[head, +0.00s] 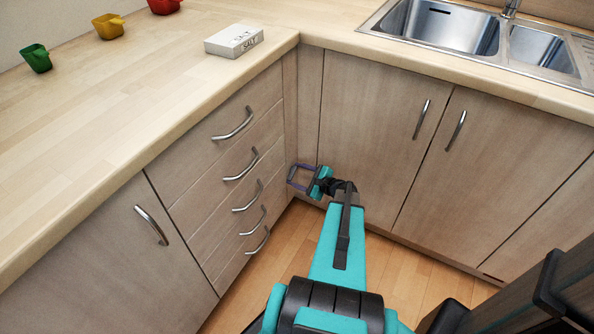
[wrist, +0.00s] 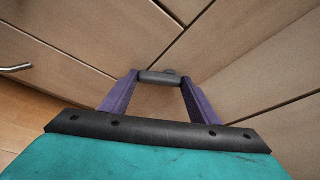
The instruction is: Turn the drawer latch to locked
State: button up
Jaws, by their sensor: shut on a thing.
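My gripper (head: 292,174) is low in the corner where the drawer unit (head: 232,185) meets the sink cabinet. In the wrist view its two purple fingers (wrist: 160,79) are closed on the ends of a short dark grey bar (wrist: 160,77), which appears to be the drawer latch. A small rounded dark piece shows just behind the bar. The bar lies nearly level across that picture, close to the wooden fronts. No lock marking is visible, so I cannot tell its setting. In the head view the bar is too small to make out clearly.
The drawers have several curved metal handles (head: 247,165) that stick out left of my gripper. Cabinet doors with handles (head: 422,119) stand to the right, under the sink (head: 440,27). A salt box (head: 234,40) and coloured cups (head: 108,26) are on the worktop. Wooden floor (head: 262,281) lies below.

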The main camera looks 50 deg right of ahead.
jog(key=shift+r+m+g+y+p, duration=0.25)
jog(key=shift+m+y+p, duration=0.35)
jog(key=shift+p, duration=1)
jog(key=shift+r+m+g+y+p, duration=0.2)
jog(key=shift+m+y+p, duration=0.35)
jog(key=shift+p, duration=1)
jog(key=shift+m+y+p, duration=0.25)
jog(key=shift+m+p, duration=0.5)
jog(key=shift+p, duration=0.4)
jog(key=o, duration=1.1)
jog(key=shift+p, duration=0.3)
jog(key=shift+c, duration=0.2)
jog(key=shift+d, duration=0.15)
jog(key=shift+s+d+r, duration=0.15)
jog(key=shift+s+r, duration=0.1)
jog(key=shift+s, duration=0.3)
jog(key=v, duration=1.2)
jog(key=shift+s, duration=0.2)
jog(key=shift+s+r, duration=0.15)
